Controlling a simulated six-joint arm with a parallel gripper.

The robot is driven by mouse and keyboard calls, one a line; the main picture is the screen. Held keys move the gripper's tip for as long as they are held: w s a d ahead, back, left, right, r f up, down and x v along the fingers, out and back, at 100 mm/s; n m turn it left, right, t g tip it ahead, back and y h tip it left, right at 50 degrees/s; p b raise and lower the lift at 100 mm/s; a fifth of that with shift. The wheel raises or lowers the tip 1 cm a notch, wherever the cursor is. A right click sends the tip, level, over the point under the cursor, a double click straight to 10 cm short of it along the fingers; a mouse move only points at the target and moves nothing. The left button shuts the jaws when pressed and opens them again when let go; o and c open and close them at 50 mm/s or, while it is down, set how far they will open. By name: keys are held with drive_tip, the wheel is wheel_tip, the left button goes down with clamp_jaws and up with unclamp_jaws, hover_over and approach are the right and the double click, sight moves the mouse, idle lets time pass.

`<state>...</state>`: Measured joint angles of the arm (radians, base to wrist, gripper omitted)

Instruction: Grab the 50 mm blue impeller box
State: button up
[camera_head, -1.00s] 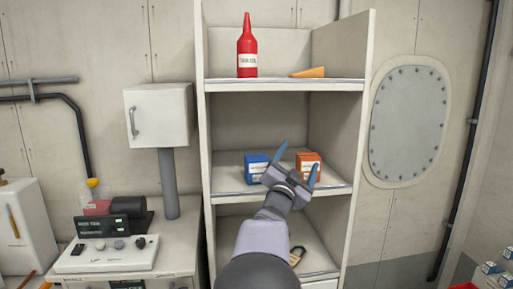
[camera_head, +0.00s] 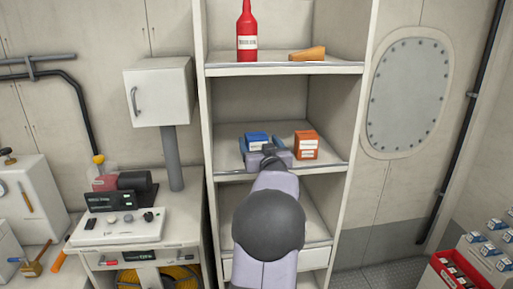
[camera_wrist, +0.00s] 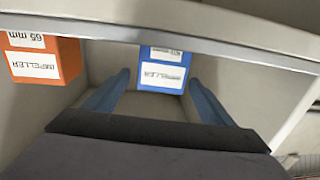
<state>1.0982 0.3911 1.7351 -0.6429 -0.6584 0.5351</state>
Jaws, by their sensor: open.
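The blue impeller box (camera_head: 257,137) stands on the middle shelf, partly hidden by my gripper. In the wrist view the blue box (camera_wrist: 163,72) appears upside down, with a white IMPELLER label; its size marking is cut off by the shelf edge. My gripper (camera_head: 267,148) is open in front of it. In the wrist view the blue fingers of my gripper (camera_wrist: 159,79) lie to either side of the box, with visible gaps. I cannot tell how deep the fingertips reach along it. An orange box (camera_head: 306,146) stands to its right; in the wrist view this orange box (camera_wrist: 42,60) reads 65 mm.
The shelf unit (camera_head: 203,120) has side walls and a front lip (camera_wrist: 200,45) close to my gripper. A red bottle (camera_head: 247,30) and an orange-brown object (camera_head: 307,54) are on the shelf above. A cabinet (camera_head: 160,92) stands to the left.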

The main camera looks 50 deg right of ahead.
drive_tip(key=shift+p+x, duration=0.6)
drive_tip(key=shift+x, duration=0.55)
drive_tip(key=shift+w+d+p, duration=0.15)
drive_tip(key=shift+w+p, duration=0.1)
drive_tip(key=shift+p, duration=0.1)
drive_tip(key=shift+f+p+x, duration=0.15)
drive_tip(key=shift+p+x, duration=0.55)
drive_tip(key=shift+x, duration=0.45)
drive_tip(key=shift+f+p+x, duration=0.15)
drive_tip(key=shift+p+x, duration=0.55)
drive_tip(key=shift+x, duration=0.4)
drive_tip(key=c, duration=1.2)
